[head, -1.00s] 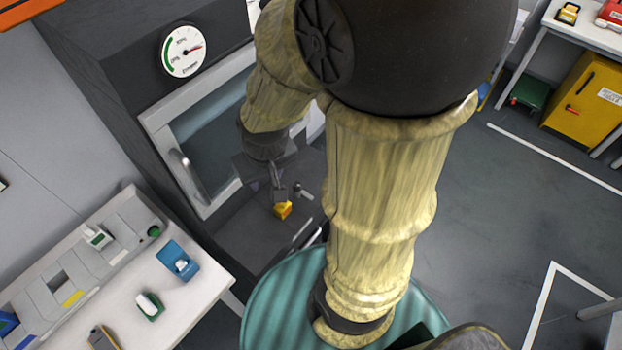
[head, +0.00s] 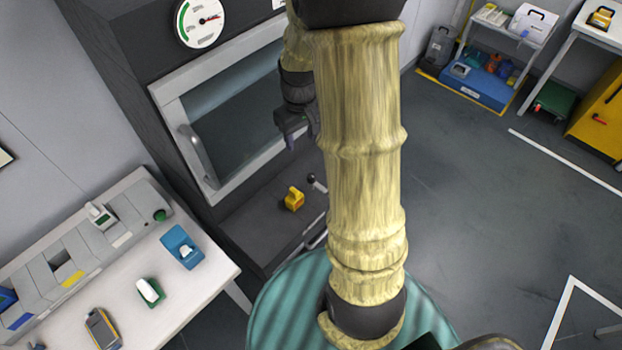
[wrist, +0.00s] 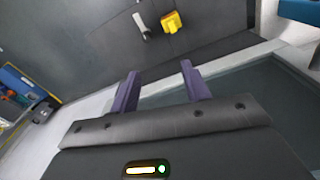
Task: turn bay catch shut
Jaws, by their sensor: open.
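A yellow turn-knob (head: 293,198), which looks like the bay catch, sits on the dark panel below the cabinet window. My gripper (head: 291,143) is in front of the window, above and apart from the knob. In the wrist view its two purple fingers (wrist: 160,76) are spread with nothing between them. I cannot tell from the knob's angle whether the catch is shut.
The cabinet window has a grey bar handle (head: 198,156). A white bench (head: 205,284) with devices stands at the left. A green ribbed round surface (head: 280,310) is near. Open floor lies right.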

